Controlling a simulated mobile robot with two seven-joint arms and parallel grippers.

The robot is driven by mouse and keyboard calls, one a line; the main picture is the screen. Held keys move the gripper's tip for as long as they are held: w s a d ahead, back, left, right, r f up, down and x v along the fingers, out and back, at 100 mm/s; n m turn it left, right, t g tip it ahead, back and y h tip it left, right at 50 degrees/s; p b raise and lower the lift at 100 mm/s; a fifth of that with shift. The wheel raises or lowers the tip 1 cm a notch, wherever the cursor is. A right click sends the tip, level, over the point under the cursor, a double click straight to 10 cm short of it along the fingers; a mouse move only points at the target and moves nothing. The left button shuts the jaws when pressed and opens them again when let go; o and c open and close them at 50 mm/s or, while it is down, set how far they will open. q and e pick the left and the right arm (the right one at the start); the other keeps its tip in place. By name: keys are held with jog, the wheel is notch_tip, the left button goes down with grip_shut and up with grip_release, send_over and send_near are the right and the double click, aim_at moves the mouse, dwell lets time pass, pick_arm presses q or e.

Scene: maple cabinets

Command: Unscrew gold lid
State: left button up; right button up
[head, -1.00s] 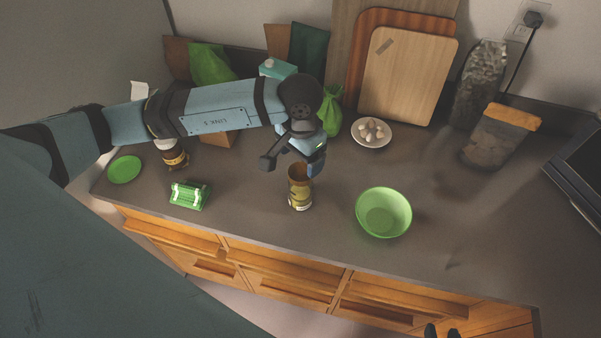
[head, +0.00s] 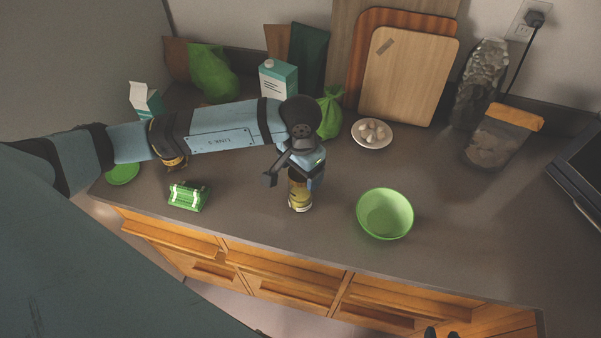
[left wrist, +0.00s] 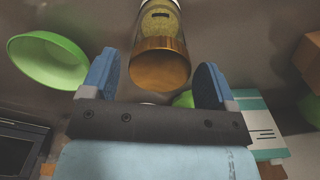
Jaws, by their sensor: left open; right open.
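A jar (head: 300,201) with yellowish contents stands upright on the counter near its front edge. Its gold lid (left wrist: 160,69) shows in the left wrist view, between the two fingers and slightly beyond them. My left gripper (head: 292,179) is open above and around the top of the jar, with a finger on either side; the arm and fingers hide most of the lid in the head view. I cannot tell whether a finger touches it. My right gripper (head: 441,333) barely shows as dark tips at the bottom edge, open and away from the jar.
A green bowl (head: 385,213) stands right of the jar and a green-and-white item (head: 187,196) lies left. A dark jar (head: 175,164) is partly behind my left arm. Behind are a plate of pale round items (head: 372,133), a carton (head: 278,80) and cutting boards (head: 408,75).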

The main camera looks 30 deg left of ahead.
pick_arm(q)
jog(key=shift+c, duration=0.5)
jog(key=c, duration=0.8)
jog(key=shift+o, duration=0.2)
jog(key=shift+f+b, duration=0.15)
jog(key=shift+b, duration=0.45)
jog(key=shift+n+b, duration=0.3)
jog(key=shift+n, duration=0.1)
jog(key=n+b, duration=0.1)
jog(key=n, duration=0.2)
jog(key=shift+s, duration=0.1)
jog(key=shift+n+b, duration=0.4)
jog(key=shift+n, duration=0.7)
